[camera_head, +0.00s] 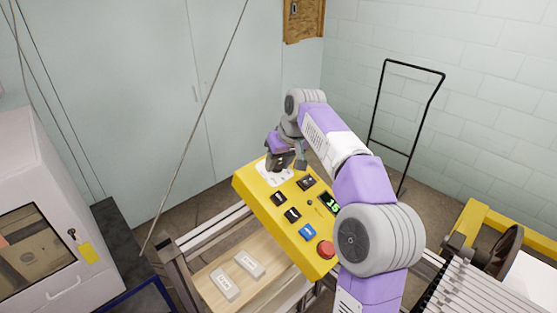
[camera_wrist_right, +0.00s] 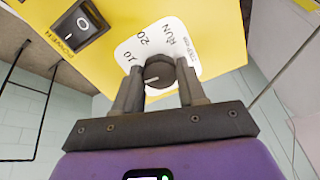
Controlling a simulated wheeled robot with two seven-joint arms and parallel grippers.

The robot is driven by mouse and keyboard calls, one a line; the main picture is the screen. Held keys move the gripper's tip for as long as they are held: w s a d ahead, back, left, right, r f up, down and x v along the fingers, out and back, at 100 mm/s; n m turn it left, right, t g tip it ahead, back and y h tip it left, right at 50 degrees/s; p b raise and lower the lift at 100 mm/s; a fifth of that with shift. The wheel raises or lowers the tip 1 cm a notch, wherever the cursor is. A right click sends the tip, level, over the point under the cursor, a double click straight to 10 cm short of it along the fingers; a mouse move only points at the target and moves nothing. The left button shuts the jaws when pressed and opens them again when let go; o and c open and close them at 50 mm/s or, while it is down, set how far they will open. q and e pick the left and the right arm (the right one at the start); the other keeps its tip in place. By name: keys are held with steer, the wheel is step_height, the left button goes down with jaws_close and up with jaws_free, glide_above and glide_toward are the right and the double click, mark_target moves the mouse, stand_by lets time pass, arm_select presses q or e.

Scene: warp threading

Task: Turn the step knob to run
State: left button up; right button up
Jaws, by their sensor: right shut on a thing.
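The step knob (camera_wrist_right: 158,72) is a round dark knob on a white dial plate (camera_wrist_right: 190,55) marked 10, 20 and RUN. A light line on the knob points left in the wrist view, toward the left finger and away from RUN. My right gripper (camera_wrist_right: 158,85) is shut on the knob, with one finger on each side. In the head view the right gripper (camera_head: 285,160) is at the far left corner of the yellow control panel (camera_head: 246,186) and hides the knob. The dial plate (camera_head: 268,177) shows partly beside it. My left gripper is not in view.
The panel carries a black power switch (camera_wrist_right: 82,25), a green display (camera_head: 330,204), a blue button (camera_head: 307,232) and a red button (camera_head: 325,249). Two light blocks lie on a wooden board (camera_head: 225,262) below. A white cabinet (camera_head: 50,180) stands at left.

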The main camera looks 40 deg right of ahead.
steer(key=m+p, duration=0.1)
steer(key=m, duration=0.2)
steer(key=shift+r+p, duration=0.15)
steer(key=shift+p, duration=0.25)
steer(key=m+p, duration=0.1)
steer(key=m, duration=0.3)
steer(key=shift+p, duration=0.35)
steer(key=m+p, duration=0.1)
steer(key=m, duration=0.2)
steer(key=shift+m+p, duration=0.4)
steer(key=m+p, duration=0.2)
steer(key=m, duration=0.2)
steer(key=m+p, duration=0.1)
steer(key=m, duration=0.4)
steer(key=shift+p, duration=0.3)
steer(key=m, duration=0.5)
steer(key=shift+w+m, duration=0.1)
steer(key=shift+m, duration=0.2)
steer(key=o, duration=1.1)
steer(key=shift+c, duration=0.2)
